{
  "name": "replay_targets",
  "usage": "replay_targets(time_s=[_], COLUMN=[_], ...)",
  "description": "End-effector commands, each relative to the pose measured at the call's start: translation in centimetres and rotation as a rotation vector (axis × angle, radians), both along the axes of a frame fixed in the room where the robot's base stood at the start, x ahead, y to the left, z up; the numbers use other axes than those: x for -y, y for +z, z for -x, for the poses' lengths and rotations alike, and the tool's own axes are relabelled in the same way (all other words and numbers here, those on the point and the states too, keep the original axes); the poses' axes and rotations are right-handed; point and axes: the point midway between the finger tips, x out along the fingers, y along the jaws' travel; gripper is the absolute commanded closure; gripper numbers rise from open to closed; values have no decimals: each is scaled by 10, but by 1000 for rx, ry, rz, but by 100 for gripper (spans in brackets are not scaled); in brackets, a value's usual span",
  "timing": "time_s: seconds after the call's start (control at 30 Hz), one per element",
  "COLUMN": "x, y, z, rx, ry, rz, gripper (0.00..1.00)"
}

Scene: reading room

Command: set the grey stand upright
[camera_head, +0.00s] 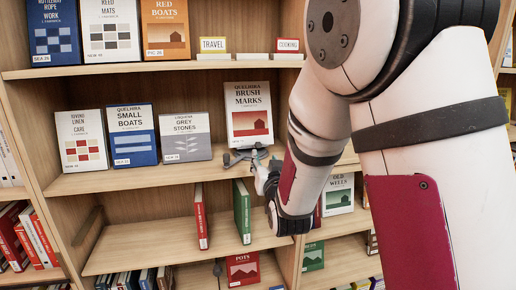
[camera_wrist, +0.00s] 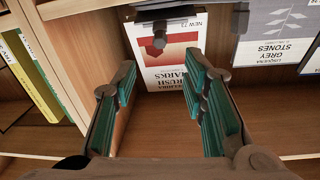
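My gripper (camera_wrist: 162,98) is open in the wrist view, its green-padded fingers wide apart with nothing between the pads. In the head view my gripper (camera_head: 258,168) is at the middle shelf's front edge, below the Brush Marks book. A dark grey piece that looks like the stand (camera_wrist: 160,30) shows at the top of the wrist view, in front of that book and beyond my fingertips. It seems to lie low rather than stand. In the head view grey parts (camera_head: 238,156) lie in front of the book; I cannot fully tell stand from fingers there.
The Brush Marks book (camera_head: 248,114) stands behind, with the Grey Stones book (camera_head: 185,136) to its left. Red (camera_head: 200,216) and green (camera_head: 242,211) books stand on the shelf below. The right front of the middle shelf is hidden by my arm.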

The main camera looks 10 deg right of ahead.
Motion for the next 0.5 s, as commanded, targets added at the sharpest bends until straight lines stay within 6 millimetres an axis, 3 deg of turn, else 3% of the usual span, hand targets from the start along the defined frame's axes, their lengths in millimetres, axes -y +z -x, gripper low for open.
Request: replay_targets(time_s=[0.5], x=[8], y=[0], z=[-96], rx=[-1], ry=[0], rz=[0], gripper=[61])
